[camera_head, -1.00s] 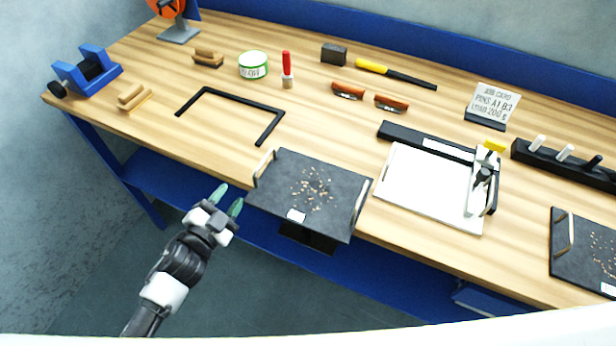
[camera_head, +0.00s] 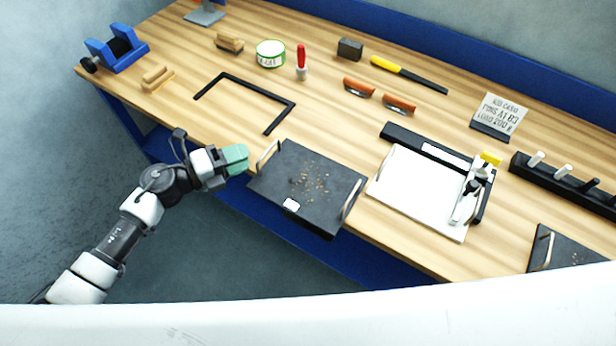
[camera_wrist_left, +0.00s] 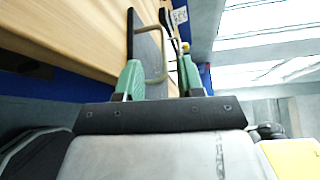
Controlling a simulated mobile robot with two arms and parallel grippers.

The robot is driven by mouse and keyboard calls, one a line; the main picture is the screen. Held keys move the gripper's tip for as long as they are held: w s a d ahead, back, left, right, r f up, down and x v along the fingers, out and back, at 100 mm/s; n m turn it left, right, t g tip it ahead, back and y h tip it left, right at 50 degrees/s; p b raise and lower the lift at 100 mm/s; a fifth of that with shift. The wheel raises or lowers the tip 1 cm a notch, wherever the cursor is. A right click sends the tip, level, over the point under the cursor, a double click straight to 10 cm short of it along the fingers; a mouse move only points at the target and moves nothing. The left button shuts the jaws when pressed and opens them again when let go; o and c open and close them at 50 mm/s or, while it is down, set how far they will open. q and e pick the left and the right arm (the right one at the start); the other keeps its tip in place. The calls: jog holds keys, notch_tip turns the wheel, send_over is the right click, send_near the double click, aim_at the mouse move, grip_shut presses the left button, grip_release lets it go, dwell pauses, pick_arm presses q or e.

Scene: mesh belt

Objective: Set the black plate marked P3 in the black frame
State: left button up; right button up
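A black plate (camera_head: 325,192) with two pale handles and brown crumbs lies at the table's front edge, overhanging it. Its small white label is too small to read. Its left handle (camera_head: 268,156) faces my left gripper (camera_head: 241,158). In the left wrist view the green fingers (camera_wrist_left: 158,78) stand apart, with the handle (camera_wrist_left: 160,52) beyond and between them. I cannot tell if they touch it. The black frame (camera_head: 247,88), a three-sided outline open toward the front, lies flat and empty on the table behind the plate. My right gripper is not in view.
A white board (camera_head: 415,195) with a metal clamp is right of the plate; another black plate (camera_head: 565,250) is farther right. A green-white tin (camera_head: 270,54), a red-handled tool (camera_head: 301,62) and a wooden brush (camera_head: 229,42) stand behind the frame. A blue holder (camera_head: 117,48) is far left.

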aim_at(268, 162)
pick_arm(q)
jog(key=x, duration=0.2)
jog(key=p+x, duration=0.2)
jog(key=x, duration=0.1)
jog(key=shift+s+d+r, duration=0.1)
jog(key=shift+d+r, duration=0.2)
jog(key=shift+d, duration=0.2)
jog(key=shift+d+f, duration=0.15)
jog(key=shift+c, duration=0.8)
grip_shut()
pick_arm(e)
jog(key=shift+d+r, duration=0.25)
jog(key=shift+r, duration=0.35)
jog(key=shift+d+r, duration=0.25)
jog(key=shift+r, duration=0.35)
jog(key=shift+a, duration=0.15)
